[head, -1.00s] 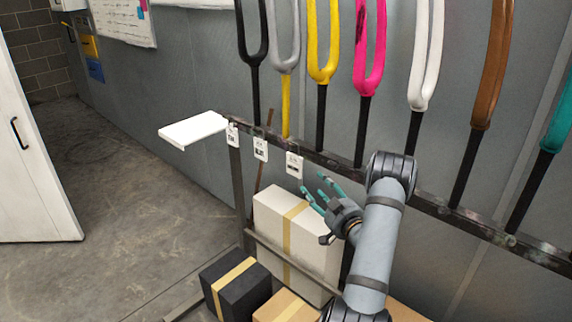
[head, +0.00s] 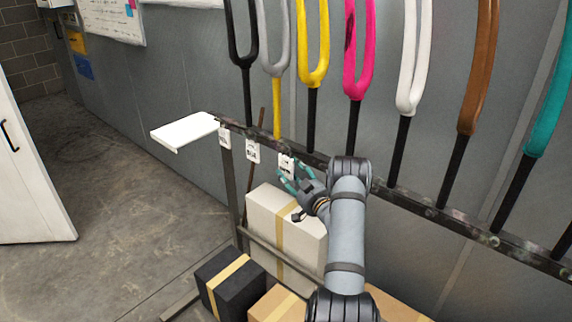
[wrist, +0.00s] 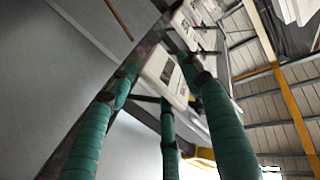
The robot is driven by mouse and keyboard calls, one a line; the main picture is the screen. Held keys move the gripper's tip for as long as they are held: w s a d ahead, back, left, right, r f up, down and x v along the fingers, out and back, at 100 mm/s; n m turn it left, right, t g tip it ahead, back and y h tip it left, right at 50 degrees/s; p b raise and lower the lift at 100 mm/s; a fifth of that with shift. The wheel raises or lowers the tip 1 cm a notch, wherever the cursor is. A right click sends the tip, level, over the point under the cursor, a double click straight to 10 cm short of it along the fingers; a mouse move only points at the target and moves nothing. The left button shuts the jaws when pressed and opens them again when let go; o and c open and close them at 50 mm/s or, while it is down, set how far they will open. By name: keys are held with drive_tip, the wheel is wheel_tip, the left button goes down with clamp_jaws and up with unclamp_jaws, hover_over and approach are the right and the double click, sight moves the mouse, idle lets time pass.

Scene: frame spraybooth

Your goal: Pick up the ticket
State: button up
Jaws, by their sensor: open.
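Three white tickets hang from the dark rail in the head view: a left one (head: 224,138), a middle one (head: 253,151) and a right one (head: 286,163). My gripper (head: 290,178) has teal fingers and is open at the right ticket, just at its lower part. In the wrist view, a white ticket (wrist: 163,72) with dark print lies between the spread teal fingers of my gripper (wrist: 167,84). Another ticket (wrist: 186,27) shows farther along. I cannot tell whether any finger touches the ticket.
The dark rail (head: 395,199) carries several coloured frame forks, including a pink one (head: 357,75). A white shelf (head: 184,131) juts out at its left end. Below stand a white box (head: 262,213), a black box (head: 231,281) and a brown box (head: 277,305). The floor at left is clear.

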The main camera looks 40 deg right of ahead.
clamp_jaws()
idle(0.8)
